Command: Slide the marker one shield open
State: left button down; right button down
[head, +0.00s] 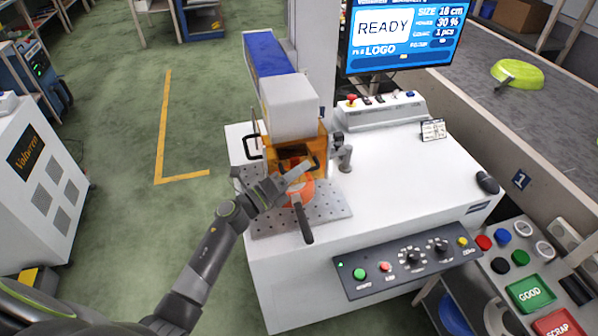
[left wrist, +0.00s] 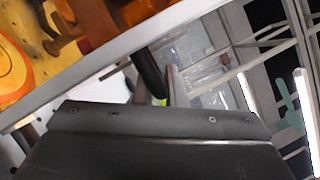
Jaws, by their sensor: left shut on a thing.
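The marker's translucent orange shield (head: 322,137) sits below the white marking head, behind the pan. A dark handle (head: 316,164) shows at its lower front. My left gripper (head: 305,168) reaches in from the lower left and is shut at this handle; its fingers hide part of it. In the left wrist view a dark rounded bar (left wrist: 150,76) shows beside the pale finger, probably the handle. An orange pan (head: 300,193) lies on the perforated plate (head: 330,205) below the gripper, its black handle pointing to the front. My right gripper is not in view.
A screen (head: 400,35) reads READY. A button panel (head: 408,262) is on the bench front. The white bench top (head: 400,170) is mostly clear to the right. A green pan (head: 517,73) lies on the conveyor (head: 480,55). GOOD (head: 529,293) and SCRAP (head: 558,325) buttons are lower right.

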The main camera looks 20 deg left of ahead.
aim_at(299, 151)
pick_arm(q)
notch_tip(299, 151, up, 6)
jog(key=p, duration=0.4)
jog(key=shift+r, duration=0.1)
jog(key=c, duration=1.5)
grip_release()
jog(key=shift+s+a+f, duration=0.1)
jog(key=shift+f, duration=0.1)
jog(key=shift+s+a+f, duration=0.15)
jog(key=shift+s+a, duration=0.05)
jog(key=shift+s, duration=0.05)
jog(key=b+v, duration=0.7)
jog(key=v, duration=0.9)
jog(key=shift+s+a, duration=0.15)
jog(key=shift+s, duration=0.05)
